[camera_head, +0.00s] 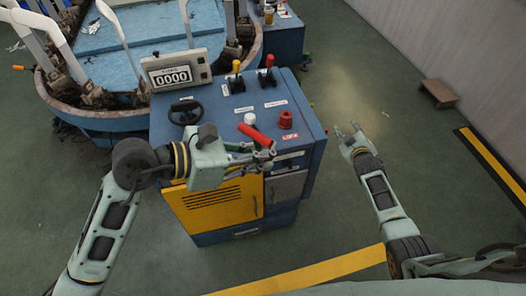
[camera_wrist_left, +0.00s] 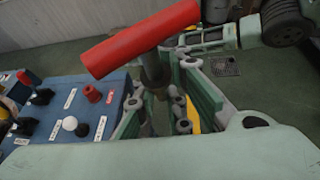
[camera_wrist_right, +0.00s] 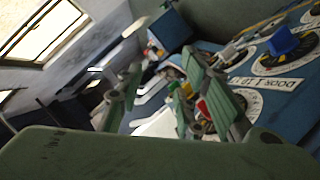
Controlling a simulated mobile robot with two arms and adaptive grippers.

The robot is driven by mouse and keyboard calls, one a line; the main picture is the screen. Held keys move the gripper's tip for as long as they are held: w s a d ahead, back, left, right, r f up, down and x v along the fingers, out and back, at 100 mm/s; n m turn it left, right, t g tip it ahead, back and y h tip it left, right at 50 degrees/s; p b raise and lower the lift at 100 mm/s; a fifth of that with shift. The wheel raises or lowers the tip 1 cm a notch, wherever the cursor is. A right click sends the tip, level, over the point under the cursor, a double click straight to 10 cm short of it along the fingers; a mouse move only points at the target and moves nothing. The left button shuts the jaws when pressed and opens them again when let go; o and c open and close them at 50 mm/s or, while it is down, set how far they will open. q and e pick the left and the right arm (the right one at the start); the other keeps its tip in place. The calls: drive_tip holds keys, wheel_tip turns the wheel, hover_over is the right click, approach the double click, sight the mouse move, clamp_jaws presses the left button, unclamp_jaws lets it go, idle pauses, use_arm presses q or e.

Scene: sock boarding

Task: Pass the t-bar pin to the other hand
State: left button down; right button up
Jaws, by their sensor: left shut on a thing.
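The t-bar pin (camera_head: 257,135) has a red cross handle and is held above the front right corner of the blue console. In the left wrist view its red bar (camera_wrist_left: 140,40) lies slantwise, and its dark shaft goes down between the fingers. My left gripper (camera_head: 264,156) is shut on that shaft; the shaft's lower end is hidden. My right gripper (camera_head: 350,133) is empty, to the right of the console and apart from the pin. Its fingers (camera_wrist_right: 168,98) stand apart in the right wrist view.
Open green floor lies to the right, with a small step (camera_head: 439,94) by the wall.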

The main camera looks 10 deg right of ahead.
drive_tip(key=s+a+f+m+g+y, duration=0.1)
drive_tip(key=s+a+f+g, duration=0.3)
drive_tip(key=s+f, duration=0.9)
drive_tip(key=s+a+f+m+g+y, duration=0.1)
drive_tip(key=s+a+f+m+g, duration=0.3)
drive_tip(key=s+f, duration=0.85)
drive_tip(key=s+a+f+g, duration=0.1)
drive_tip(key=s+a+f, duration=0.2)
drive_tip(key=s, duration=0.8)
drive_tip(key=s+a+f+g, duration=0.2)
drive_tip(key=s+a+f, duration=0.2)
drive_tip(key=s, duration=0.7)
drive_tip(key=s+a+f+g+y, duration=0.1)
drive_tip(key=s+a+f, duration=0.2)
drive_tip(key=s, duration=0.8)
drive_tip(key=a, duration=0.2)
drive_tip(key=shift+a+f+n+g, duration=0.25)
drive_tip(key=shift+a+n+g, duration=0.05)
